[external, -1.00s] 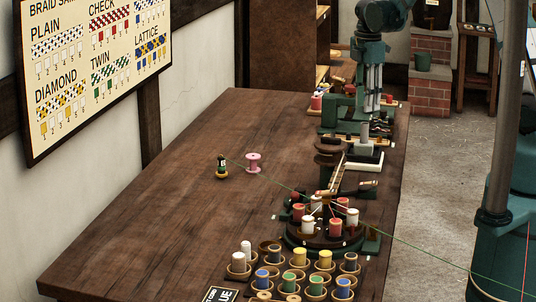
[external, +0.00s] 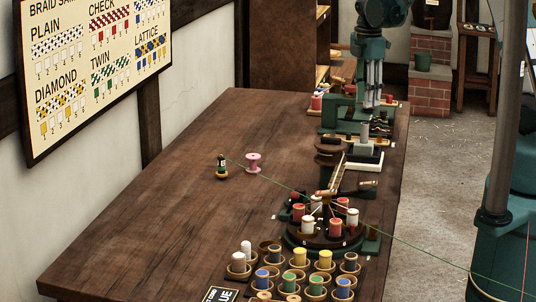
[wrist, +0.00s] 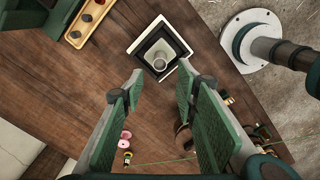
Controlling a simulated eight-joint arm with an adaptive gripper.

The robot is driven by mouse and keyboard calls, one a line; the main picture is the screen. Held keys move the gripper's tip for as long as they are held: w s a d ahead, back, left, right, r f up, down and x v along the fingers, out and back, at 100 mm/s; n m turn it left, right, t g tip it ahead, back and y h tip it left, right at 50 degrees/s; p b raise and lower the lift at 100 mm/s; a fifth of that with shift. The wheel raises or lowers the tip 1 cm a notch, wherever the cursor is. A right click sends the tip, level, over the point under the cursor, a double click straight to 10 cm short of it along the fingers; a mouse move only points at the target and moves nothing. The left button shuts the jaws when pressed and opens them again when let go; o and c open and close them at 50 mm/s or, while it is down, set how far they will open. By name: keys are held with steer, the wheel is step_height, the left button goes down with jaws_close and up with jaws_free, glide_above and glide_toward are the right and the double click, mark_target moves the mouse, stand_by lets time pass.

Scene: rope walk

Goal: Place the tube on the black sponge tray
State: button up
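The grey tube (external: 364,130) stands upright on the black sponge tray (external: 376,160), which has a pale outer rim, near the right side of the table. In the wrist view the tube (wrist: 160,63) shows end-on within the dark square of the tray (wrist: 181,41). My gripper (external: 371,106) is above the tube in the external view, apart from it. In the wrist view my gripper (wrist: 161,82) is open, with a wide empty gap between its green-padded fingers. The tube's lower end is partly hidden by the tray's depth and shadow.
A dark round stand (external: 329,145) is just left of the tray. A carousel with red and white spools (external: 335,228) stands nearer the camera. A pink spool (external: 253,162) and a small dark bottle-like thing (external: 221,166) stand mid-table. The table's left part is clear.

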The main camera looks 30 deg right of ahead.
steer(key=s+a+r+m+t, duration=0.35)
steer(key=s+r+m, duration=0.45)
steer(key=s+r, duration=0.9)
steer(key=s+a+r+m+t, duration=0.1)
steer(key=s+r+m+t, duration=0.1)
steer(key=s+m, duration=0.3)
steer(key=s+a+r+m+t, duration=0.1)
steer(key=s+r+m, duration=0.3)
steer(key=s, duration=0.9)
steer(key=shift+a+m+t, duration=0.35)
steer(key=shift+a+m, duration=0.15)
steer(key=shift+a, duration=0.2)
